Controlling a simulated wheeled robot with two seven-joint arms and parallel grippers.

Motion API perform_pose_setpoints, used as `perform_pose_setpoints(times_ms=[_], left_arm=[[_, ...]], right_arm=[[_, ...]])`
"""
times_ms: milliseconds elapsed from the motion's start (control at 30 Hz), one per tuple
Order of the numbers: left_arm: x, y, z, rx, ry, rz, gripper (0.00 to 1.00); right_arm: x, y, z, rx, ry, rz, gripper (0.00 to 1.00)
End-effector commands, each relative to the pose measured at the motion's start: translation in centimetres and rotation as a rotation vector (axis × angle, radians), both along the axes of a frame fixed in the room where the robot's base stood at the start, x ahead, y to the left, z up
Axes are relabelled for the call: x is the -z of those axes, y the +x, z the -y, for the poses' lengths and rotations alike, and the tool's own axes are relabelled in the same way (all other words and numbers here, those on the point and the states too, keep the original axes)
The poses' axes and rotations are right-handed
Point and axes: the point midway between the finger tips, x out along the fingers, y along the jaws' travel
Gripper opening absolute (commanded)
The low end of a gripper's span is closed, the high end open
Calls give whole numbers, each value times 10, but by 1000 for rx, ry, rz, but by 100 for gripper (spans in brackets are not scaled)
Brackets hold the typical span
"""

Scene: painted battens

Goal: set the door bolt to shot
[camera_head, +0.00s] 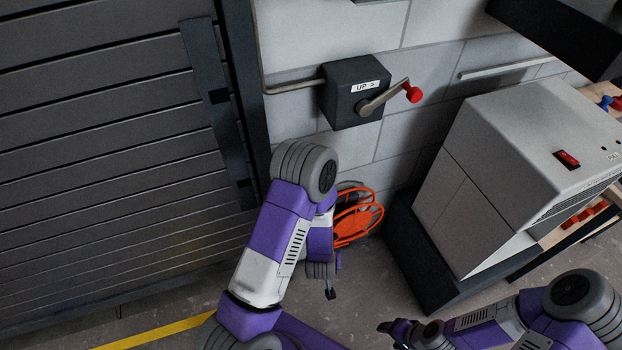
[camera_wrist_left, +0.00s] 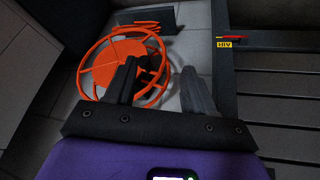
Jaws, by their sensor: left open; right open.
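I cannot pick out a door bolt for certain in either view. The grey slatted shutter door (camera_head: 110,130) fills the left of the head view, with a dark upright guide (camera_head: 243,80) along its right edge. My left gripper (camera_head: 330,292) hangs low, partly hidden by its own arm, near the foot of the door's right side. In the left wrist view my left gripper (camera_wrist_left: 160,68) is open with nothing between its fingers. My right gripper (camera_head: 386,328) is at the bottom of the head view, small, open and apart from everything.
A crank box (camera_head: 345,95) marked UP, with a red-knobbed handle (camera_head: 412,93), is on the block wall. An orange reel (camera_head: 357,218) is low behind my left arm; it also shows in the left wrist view (camera_wrist_left: 110,52). A grey cabinet (camera_head: 510,150) stands right.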

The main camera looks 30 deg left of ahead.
Motion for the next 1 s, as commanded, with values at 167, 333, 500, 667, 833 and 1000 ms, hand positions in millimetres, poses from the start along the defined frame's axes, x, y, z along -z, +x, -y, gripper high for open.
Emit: perform_pose_setpoints(times_ms=[167,333,500,667,833,1000], left_arm=[[-71,69,-48,-235,341,413,54],[-152,82,-67,-420,561,718,54],[-195,76,-70,-518,663,863,54],[-202,82,-82,-542,684,887,54],[-201,98,-104,-542,682,885,54],[-200,113,-122,-539,680,884,54]], right_arm=[[24,0,0,1,0,0,60],[35,0,0,1,0,0,60],[39,0,0,1,0,0,60],[43,0,0,1,0,0,60],[49,0,0,1,0,0,60],[54,0,0,1,0,0,60]])
